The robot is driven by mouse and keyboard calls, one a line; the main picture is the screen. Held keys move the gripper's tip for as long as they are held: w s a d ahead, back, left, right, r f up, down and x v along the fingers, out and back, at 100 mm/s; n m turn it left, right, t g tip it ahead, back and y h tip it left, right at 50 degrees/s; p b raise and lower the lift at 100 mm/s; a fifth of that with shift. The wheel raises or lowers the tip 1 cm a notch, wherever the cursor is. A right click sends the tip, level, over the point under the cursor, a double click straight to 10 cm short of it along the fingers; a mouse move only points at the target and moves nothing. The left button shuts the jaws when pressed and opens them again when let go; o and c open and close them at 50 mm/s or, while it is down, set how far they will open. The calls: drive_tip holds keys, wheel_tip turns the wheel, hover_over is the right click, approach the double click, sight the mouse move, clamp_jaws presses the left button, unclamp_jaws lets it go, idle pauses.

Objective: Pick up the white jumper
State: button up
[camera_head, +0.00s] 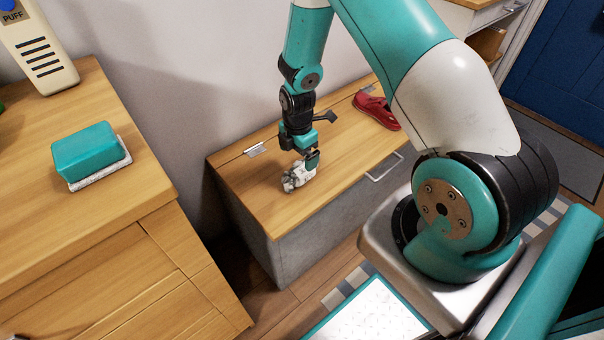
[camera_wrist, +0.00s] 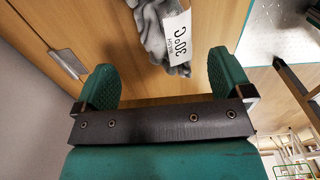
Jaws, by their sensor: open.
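A small crumpled white-grey garment, which looks like the white jumper (camera_head: 297,178), lies on the wooden top of a low bench. In the wrist view the cloth (camera_wrist: 152,28) carries a white tag reading "WASH 30°C". My gripper (camera_head: 308,158) is just above the garment, pointing down. In the wrist view my gripper (camera_wrist: 165,75) has its two green fingers wide apart with nothing held. The cloth shows just beyond the gap between the fingers, nearer the right one. I cannot tell whether a finger touches it. Part of the cloth is cut off by the wrist view's top edge.
The bench (camera_head: 250,187) has metal hinges at the back and a handle on its front. A red shoe (camera_head: 377,108) sits at its far end. At left, a wooden cabinet (camera_head: 100,205) bears a teal block on a white pad (camera_head: 100,176) and a cream box marked PUFF (camera_head: 36,50).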

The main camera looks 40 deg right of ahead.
sight(301, 165)
drive_tip(key=shift+f, duration=0.95)
drive_tip(key=f, duration=0.1)
drive_tip(key=f+b, duration=0.1)
drive_tip(key=f, duration=0.2)
drive_tip(key=shift+s+d+f, duration=0.1)
drive_tip(key=shift+s+d, duration=0.15)
drive_tip(key=shift+s, duration=0.15)
drive_tip(key=shift+f, duration=0.55)
drive_tip(key=c, duration=1.1)
